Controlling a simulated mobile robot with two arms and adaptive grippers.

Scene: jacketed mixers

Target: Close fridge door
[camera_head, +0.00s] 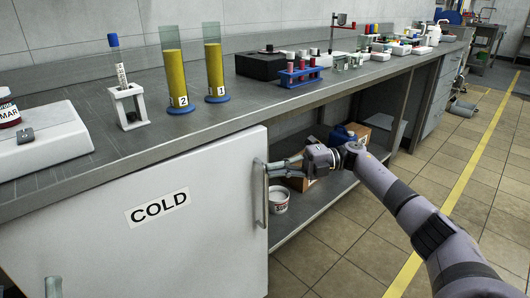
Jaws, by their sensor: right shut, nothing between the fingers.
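The white fridge door (190,240), labelled COLD, fills the lower left under the counter. Its vertical grey handle (261,194) is near its right edge. The door stands close to the counter front; I cannot tell whether a small gap is left. My right gripper (277,167) is just right of the handle's upper part, with its fingers pointing left at the door's edge. It is shut and holds nothing; whether it touches the handle is unclear. A small grey-green tip at the bottom left (53,287) looks like part of my left gripper; the rest is out of frame.
The lower shelf (310,208) right of the door holds a white tub (279,201), a cardboard box (359,131) and a blue item. The counter above carries two yellow cylinders (177,80), a tube rack (300,75) and a black box (263,65).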

